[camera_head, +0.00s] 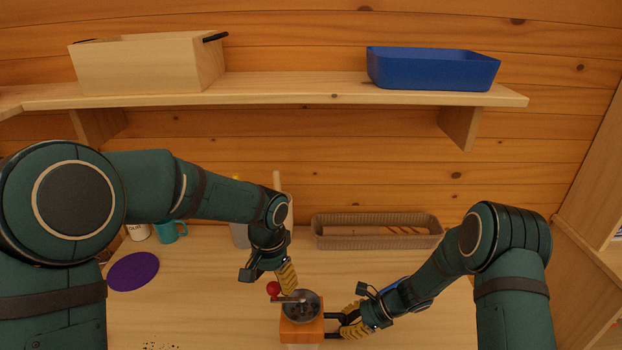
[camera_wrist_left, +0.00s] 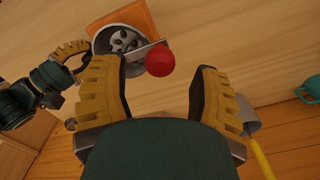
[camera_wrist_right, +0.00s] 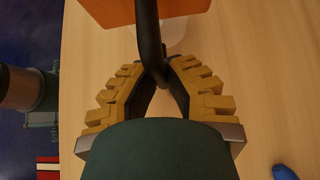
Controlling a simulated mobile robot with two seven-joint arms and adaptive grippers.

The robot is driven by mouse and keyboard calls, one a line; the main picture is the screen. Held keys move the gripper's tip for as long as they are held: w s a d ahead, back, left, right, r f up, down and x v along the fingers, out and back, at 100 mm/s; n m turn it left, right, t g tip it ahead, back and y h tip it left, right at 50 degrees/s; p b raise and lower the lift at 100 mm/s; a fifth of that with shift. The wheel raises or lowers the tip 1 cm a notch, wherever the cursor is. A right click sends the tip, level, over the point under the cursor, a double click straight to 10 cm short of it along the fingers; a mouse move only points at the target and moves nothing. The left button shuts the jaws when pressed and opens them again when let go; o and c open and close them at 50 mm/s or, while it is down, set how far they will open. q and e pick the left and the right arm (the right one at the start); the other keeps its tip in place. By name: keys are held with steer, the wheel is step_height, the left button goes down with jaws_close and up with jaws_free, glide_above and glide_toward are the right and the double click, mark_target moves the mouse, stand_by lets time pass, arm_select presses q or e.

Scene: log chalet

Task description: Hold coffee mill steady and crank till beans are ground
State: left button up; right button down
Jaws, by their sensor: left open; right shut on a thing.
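The coffee mill has an orange wooden body (camera_head: 297,331) and a round metal hopper (camera_head: 303,307) with dark contents, at the table's front middle. Its crank (camera_head: 288,299) ends in a red knob (camera_head: 273,288) on the left side. My left gripper (camera_head: 289,289) is open and empty just above the knob. In the left wrist view the knob (camera_wrist_left: 160,62) lies ahead of and between the parted fingers, seemingly apart from them. My right gripper (camera_head: 340,322) is shut on the mill's black side handle (camera_wrist_right: 150,45), right of the body. The mill's lower part is cut off in the head view.
A purple disc (camera_head: 133,271), a teal mug (camera_head: 170,232) and a white mug (camera_head: 138,233) are at the left. A wicker basket (camera_head: 378,238) stands at the back right. A shelf (camera_head: 300,90) above bears a wooden crate (camera_head: 145,68) and a blue bin (camera_head: 432,70).

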arm_select(q)
steer(key=shift+f, duration=1.05)
steer(key=c, duration=0.9)
